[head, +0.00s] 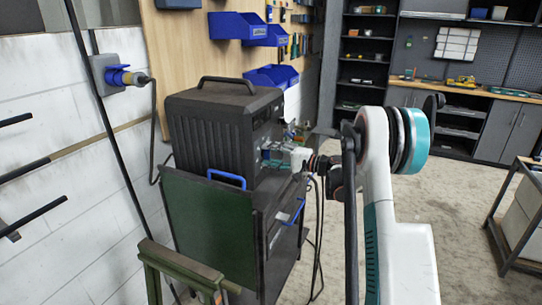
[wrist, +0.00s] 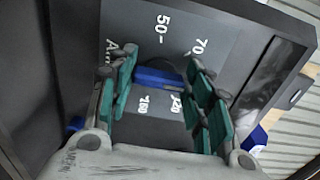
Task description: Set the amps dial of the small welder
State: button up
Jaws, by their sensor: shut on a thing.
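The small welder (head: 215,125) is a dark ribbed box with a top handle, standing on a dark cart. My gripper (head: 272,157) is at its front face, and the dial is hidden there in the head view. In the wrist view, my gripper (wrist: 163,68) has its teal-padded fingers on either side of the blue amps dial (wrist: 158,79) and is shut on it. White numbers stand around the dial on the dark panel (wrist: 180,55); 50 and 70 are readable above it, and smaller ones, seemingly 160 and 120, below. Any pointer mark on the dial cannot be made out.
The cart (head: 215,225) has a green side panel and blue handles. Cables hang by its front. A wall socket (head: 118,76) with a blue plug is at the left. Blue bins (head: 238,27) hang behind. The floor at the right is open up to a metal-framed table (head: 515,225).

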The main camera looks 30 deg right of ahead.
jog(key=o, duration=1)
jog(key=shift+o, duration=0.2)
jog(key=v, duration=1.2)
